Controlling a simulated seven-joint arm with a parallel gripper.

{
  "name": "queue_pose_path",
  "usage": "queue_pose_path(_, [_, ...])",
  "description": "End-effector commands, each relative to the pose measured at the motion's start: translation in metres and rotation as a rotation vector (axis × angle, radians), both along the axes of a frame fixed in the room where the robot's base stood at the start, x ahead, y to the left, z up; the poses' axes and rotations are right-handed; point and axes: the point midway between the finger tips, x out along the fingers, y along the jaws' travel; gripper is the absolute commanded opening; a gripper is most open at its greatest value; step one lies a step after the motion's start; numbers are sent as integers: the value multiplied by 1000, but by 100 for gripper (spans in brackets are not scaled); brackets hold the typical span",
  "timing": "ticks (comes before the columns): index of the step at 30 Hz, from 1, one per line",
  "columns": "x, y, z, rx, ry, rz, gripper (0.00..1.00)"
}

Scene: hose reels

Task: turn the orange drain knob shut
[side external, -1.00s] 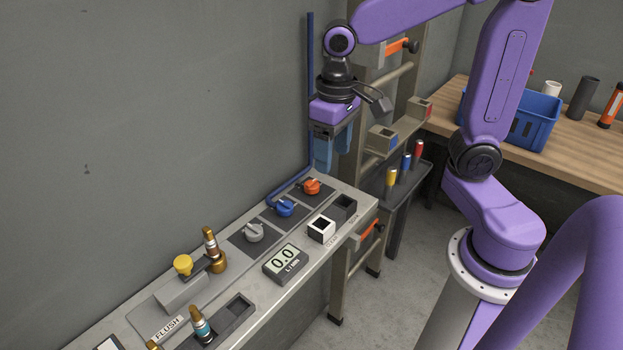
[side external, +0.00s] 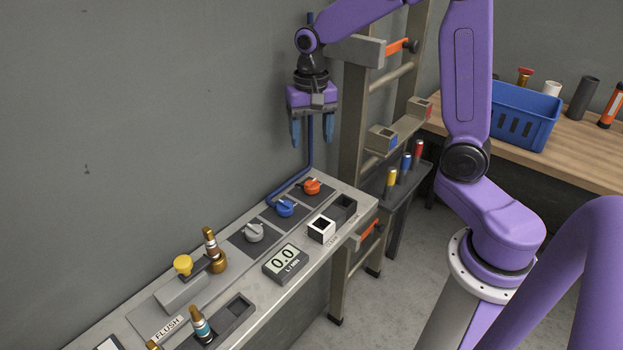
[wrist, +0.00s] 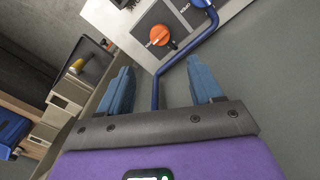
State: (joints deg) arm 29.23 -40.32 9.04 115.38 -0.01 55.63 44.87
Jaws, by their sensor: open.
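The orange drain knob (side external: 312,186) sits on a dark square plate at the far end of the grey bench panel. It also shows in the wrist view (wrist: 159,35), beyond my fingertips, with a pale pointer mark on its edge. My gripper (side external: 312,142) is open and empty, pointing down above and behind the knob, close to the wall. In the wrist view its two blue fingers (wrist: 164,78) are spread wide, and nothing is between them but the pipe and wall behind. The gripper does not touch the knob.
A blue pipe (side external: 310,150) runs down the wall and bends along the panel beside the knobs. A blue knob (side external: 285,207) and a grey knob (side external: 254,232) stand nearer. Black and white square sockets (side external: 321,230) lie right of them. A ladder-like rack (side external: 352,170) stands just beyond the panel.

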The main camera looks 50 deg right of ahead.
Motion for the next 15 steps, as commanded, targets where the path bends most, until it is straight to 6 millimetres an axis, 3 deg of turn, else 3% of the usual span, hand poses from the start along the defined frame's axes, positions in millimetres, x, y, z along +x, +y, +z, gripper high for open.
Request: queue_pose_path(15, [-1, 0, -96, -1, 4, 2, 65])
